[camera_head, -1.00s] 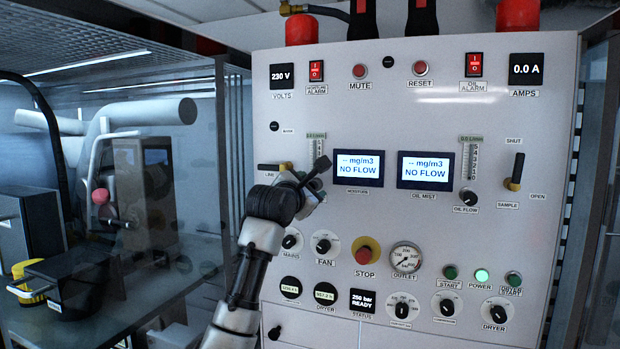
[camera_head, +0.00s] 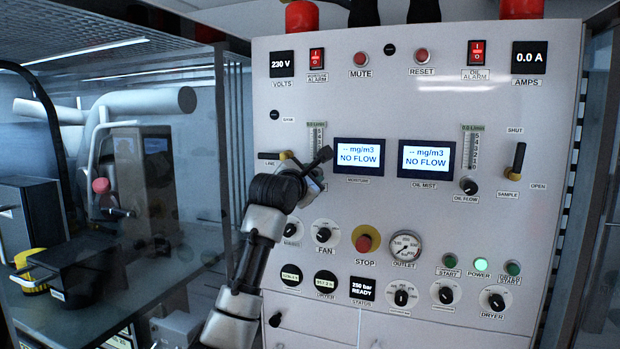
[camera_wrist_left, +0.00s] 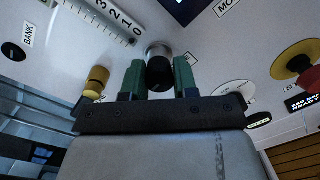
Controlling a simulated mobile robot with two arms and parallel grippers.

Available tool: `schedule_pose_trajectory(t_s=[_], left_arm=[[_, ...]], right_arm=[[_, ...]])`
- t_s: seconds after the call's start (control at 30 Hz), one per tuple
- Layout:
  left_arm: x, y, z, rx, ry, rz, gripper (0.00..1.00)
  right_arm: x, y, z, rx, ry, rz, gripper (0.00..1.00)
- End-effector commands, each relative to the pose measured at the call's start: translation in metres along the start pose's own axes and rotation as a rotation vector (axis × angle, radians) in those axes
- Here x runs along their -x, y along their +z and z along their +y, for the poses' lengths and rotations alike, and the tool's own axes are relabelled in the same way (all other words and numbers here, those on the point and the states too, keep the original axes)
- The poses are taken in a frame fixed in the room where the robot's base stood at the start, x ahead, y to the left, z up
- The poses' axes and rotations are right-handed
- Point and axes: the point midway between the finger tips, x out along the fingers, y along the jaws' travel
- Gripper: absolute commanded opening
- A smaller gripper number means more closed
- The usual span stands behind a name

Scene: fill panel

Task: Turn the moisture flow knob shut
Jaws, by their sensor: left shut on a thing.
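The moisture flow knob (camera_wrist_left: 159,70) is a dark knob with a silver collar under the flow scale. It sits between the two green fingers of my left gripper (camera_wrist_left: 158,82) in the left wrist view, and they are shut on it. In the head view my left gripper (camera_head: 314,180) is at the panel below the left flow scale (camera_head: 318,136), and my dark wrist hides the knob. The moisture display (camera_head: 358,156) reads "-- mg/m3 NO FLOW". The knob's turn angle cannot be told. My right gripper is out of view.
A yellow-and-black line valve handle (camera_head: 272,156) is just left of my gripper, also seen in the wrist view (camera_wrist_left: 96,82). The oil flow knob (camera_head: 468,186), the stop button (camera_head: 366,239) and the fan knob (camera_head: 323,235) are on the same panel.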

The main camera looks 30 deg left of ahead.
Motion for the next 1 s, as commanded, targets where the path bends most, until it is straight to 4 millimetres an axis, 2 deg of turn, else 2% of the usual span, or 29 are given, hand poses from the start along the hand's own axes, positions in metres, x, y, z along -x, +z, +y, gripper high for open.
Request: schedule_pose_trajectory(t_s=[0.27,1.0], left_arm=[[-0.0002,0.0000,-0.0009,-0.142,-0.007,0.006,0.05],[-0.0003,-0.0001,-0.0007,-0.833,-0.032,0.035,0.05]], right_arm=[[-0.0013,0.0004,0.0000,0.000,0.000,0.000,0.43],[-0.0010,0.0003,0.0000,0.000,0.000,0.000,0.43]])
